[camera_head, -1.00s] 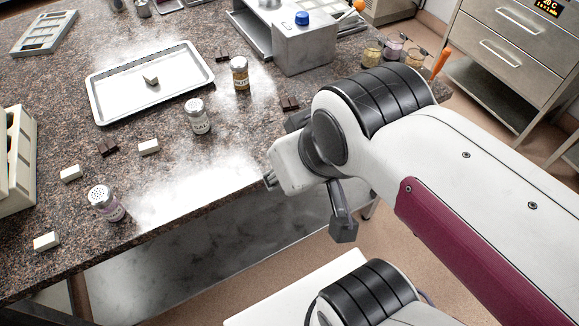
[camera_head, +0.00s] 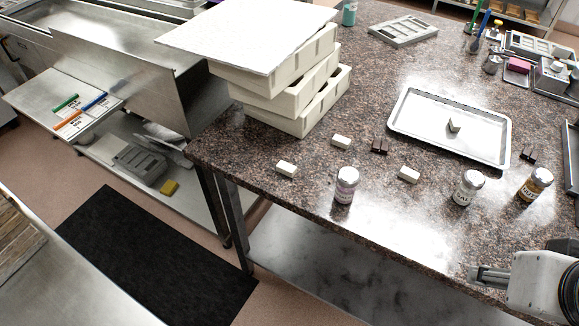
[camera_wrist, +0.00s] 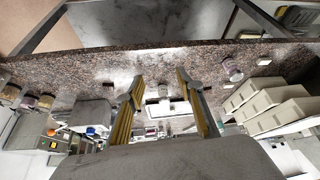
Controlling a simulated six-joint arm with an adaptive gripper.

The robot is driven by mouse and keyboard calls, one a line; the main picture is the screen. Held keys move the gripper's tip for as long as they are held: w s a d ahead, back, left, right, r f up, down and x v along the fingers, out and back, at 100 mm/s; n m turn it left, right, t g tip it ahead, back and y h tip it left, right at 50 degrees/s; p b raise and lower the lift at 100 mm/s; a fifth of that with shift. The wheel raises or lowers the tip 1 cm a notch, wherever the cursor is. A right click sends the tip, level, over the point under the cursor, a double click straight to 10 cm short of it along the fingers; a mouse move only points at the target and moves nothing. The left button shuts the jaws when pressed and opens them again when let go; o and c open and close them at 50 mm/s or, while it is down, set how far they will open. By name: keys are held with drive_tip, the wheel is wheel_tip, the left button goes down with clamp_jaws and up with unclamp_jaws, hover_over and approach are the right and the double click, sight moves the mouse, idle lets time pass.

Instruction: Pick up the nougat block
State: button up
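Several small pale blocks that look like nougat lie on the granite counter. My gripper (camera_head: 488,274) is at the lower right, over the counter's front edge and apart from the blocks. In the wrist view my gripper (camera_wrist: 160,77) has its yellow-padded fingers spread, with nothing held between them.
Shaker jars stand near the blocks: a purple-labelled jar (camera_head: 346,185), a white-labelled jar (camera_head: 467,187) and an amber jar (camera_head: 535,184). Dark chocolate pieces (camera_head: 379,146) lie between. Stacked cream moulds (camera_head: 300,100) stand at the left. The front counter strip is mostly clear.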

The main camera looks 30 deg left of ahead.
drive_tip(key=w+a+n+g+y, duration=0.2)
drive_tip(key=w+a+n, duration=0.3)
drive_tip(key=w+a, duration=0.4)
drive_tip(key=n+g+y, duration=0.2)
drive_tip(key=n+y, duration=0.1)
drive_tip(key=n, duration=0.5)
approach(288, 169)
drive_tip(key=d+r, duration=0.1)
drive_tip(key=d, duration=0.2)
drive_tip(key=d+r, duration=0.2)
drive_tip(key=d, duration=0.1)
drive_tip(key=d+r, duration=0.2)
drive_tip(key=d, duration=0.1)
drive_tip(key=shift+w+d+r, duration=0.1)
drive_tip(key=shift+w+d, duration=0.1)
drive_tip(key=shift+d, duration=0.15)
drive_tip(key=a+f+n, duration=0.1)
drive_tip(key=a+f, duration=0.1)
drive_tip(key=a, duration=0.1)
drive_tip(key=a+f+n+g, duration=0.1)
drive_tip(key=a+f, duration=0.1)
drive_tip(key=a, duration=0.1)
drive_tip(key=a+f+n, duration=0.1)
drive_tip(key=a+f, duration=0.1)
drive_tip(key=a, duration=0.2)
drive_tip(key=shift+w+f+y, duration=0.15)
drive_tip(key=shift+w+y, duration=0.15)
drive_tip(key=shift+w, duration=0.1)
drive_tip(key=shift+x, duration=1.25)
